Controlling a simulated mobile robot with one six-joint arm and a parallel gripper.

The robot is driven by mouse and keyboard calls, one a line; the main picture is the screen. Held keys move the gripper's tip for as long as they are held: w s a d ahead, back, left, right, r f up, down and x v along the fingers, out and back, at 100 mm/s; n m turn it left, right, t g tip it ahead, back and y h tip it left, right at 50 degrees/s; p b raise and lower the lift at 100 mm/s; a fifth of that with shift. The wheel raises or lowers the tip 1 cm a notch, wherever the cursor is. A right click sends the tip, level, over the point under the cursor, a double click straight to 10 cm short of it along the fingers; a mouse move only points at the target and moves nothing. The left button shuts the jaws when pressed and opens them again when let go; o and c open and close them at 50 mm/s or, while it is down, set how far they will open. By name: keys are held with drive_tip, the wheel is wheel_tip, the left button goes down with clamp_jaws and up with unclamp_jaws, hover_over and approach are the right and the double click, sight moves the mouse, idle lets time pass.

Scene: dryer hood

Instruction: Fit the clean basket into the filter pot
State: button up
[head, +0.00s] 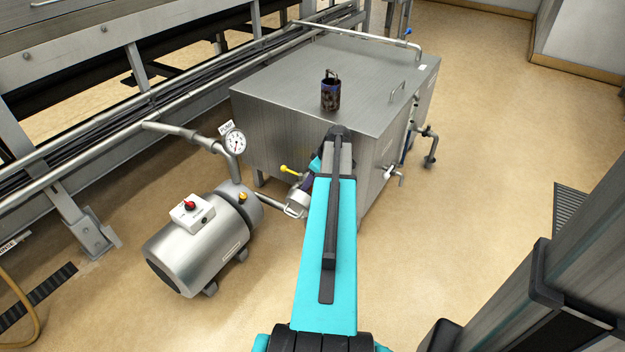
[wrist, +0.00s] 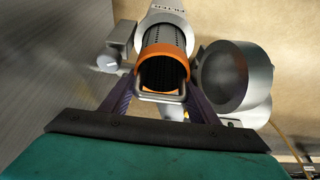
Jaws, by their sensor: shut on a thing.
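The clean basket (wrist: 165,37) is a perforated metal cylinder with an orange rim and a wire handle, in the wrist view. My gripper (wrist: 160,98) is shut on its handle, a purple finger on each side. The basket's far end overlaps the pale filter pot (wrist: 160,10), marked FILTER; I cannot tell whether it has entered the mouth. A round grey lid-like part (wrist: 224,76) is right of the basket. In the head view the filter pot (head: 297,204) shows beside my arm, which hides the basket and most of my gripper.
A dark, dirty-looking basket (head: 330,95) stands on the steel tank (head: 375,65). A yellow-handled valve (head: 289,169) is just above the pot. A pump (head: 203,243) and a pressure gauge (head: 234,141) stand left.

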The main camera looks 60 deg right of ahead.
drive_tip(key=shift+f+b, duration=1.05)
drive_tip(key=shift+f, duration=1.5)
idle(0.5)
drive_tip(key=o, duration=1.1)
drive_tip(key=shift+d+r, duration=0.1)
drive_tip(key=shift+r, duration=0.05)
wheel_tip(320, 180, up, 6)
drive_tip(key=p, duration=0.2)
drive_tip(key=shift+p, duration=0.4)
wheel_tip(320, 180, up, 2)
drive_tip(key=shift+r+p, duration=0.1)
drive_tip(key=shift+p, duration=0.35)
drive_tip(key=shift+b, duration=0.45)
drive_tip(key=shift+r+p, duration=0.8)
drive_tip(key=shift+r, duration=1.35)
